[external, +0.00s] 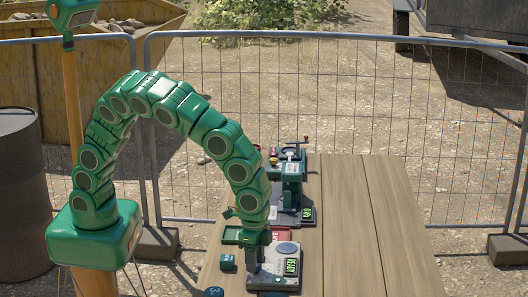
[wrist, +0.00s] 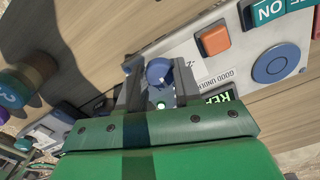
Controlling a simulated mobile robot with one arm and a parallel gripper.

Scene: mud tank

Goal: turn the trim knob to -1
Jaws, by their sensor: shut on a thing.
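A blue knob (wrist: 159,71) stands on a pale control panel (wrist: 205,50) in the wrist view. My gripper (wrist: 158,90) is shut on this knob, with a grey finger on either side. Its label and pointer mark cannot be read. In the external view my green arm arches down to the table, and my gripper (external: 257,256) is down at the panel (external: 272,284), where the knob is hidden. A lit green display (external: 291,266) sits on the panel; part of it shows in the wrist view (wrist: 216,122).
The panel also bears an orange button (wrist: 215,33) and a round blue-grey disc (wrist: 276,63). Another device (external: 291,190) with levers stands behind. The wooden table (external: 375,240) is clear on the right.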

